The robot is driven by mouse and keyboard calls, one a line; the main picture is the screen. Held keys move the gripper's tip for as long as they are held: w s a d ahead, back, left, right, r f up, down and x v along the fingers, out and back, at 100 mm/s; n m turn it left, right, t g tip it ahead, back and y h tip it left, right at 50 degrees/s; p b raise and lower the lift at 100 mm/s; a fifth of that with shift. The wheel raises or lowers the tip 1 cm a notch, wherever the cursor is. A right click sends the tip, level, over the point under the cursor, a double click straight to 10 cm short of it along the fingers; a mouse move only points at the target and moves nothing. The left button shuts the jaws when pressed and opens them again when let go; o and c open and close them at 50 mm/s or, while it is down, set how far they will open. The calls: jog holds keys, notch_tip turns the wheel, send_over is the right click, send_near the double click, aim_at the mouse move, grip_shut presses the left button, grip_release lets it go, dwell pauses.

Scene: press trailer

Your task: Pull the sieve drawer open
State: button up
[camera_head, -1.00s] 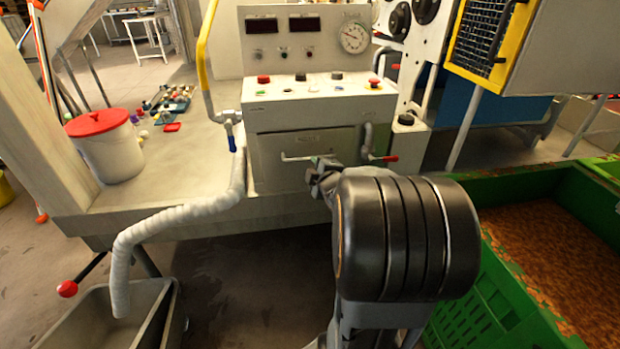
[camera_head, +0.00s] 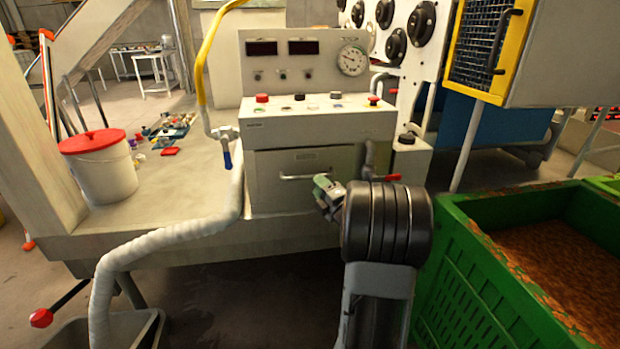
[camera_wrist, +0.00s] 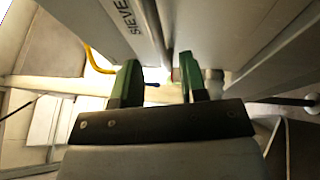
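The sieve drawer (camera_head: 272,187) is a grey front panel under the control box, with a horizontal bar handle (camera_head: 298,178). It looks shut, flush with the cabinet. My gripper (camera_head: 322,186) is at the right end of the handle, and my wrist partly hides the drawer's lower right. In the wrist view the two green fingertips of my gripper (camera_wrist: 158,78) stand apart. The drawer front (camera_wrist: 98,22), lettered "SIEVE", is at upper left. The handle bar (camera_wrist: 152,32) runs down towards the gap between the fingertips. I cannot tell if they touch it.
A red-tipped lever (camera_head: 388,177) and a grey pipe are just right of the drawer. A pale hose (camera_head: 180,235) hangs at left. A green crate (camera_head: 455,265) of brown material stands at right. A red-lidded bucket (camera_head: 104,172) is on the platform at left.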

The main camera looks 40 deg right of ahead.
aim_at(310, 177)
jog(key=shift+w+d+r, duration=0.1)
jog(key=shift+w+r, duration=0.05)
jog(key=shift+w, duration=0.8)
jog(key=shift+w+a+r, duration=0.1)
jog(key=shift+w+r, duration=0.1)
jog(key=shift+w, duration=0.7)
jog(key=shift+w+d+r, duration=0.1)
jog(key=shift+w+r, duration=0.05)
jog(key=shift+w, duration=0.8)
grip_shut()
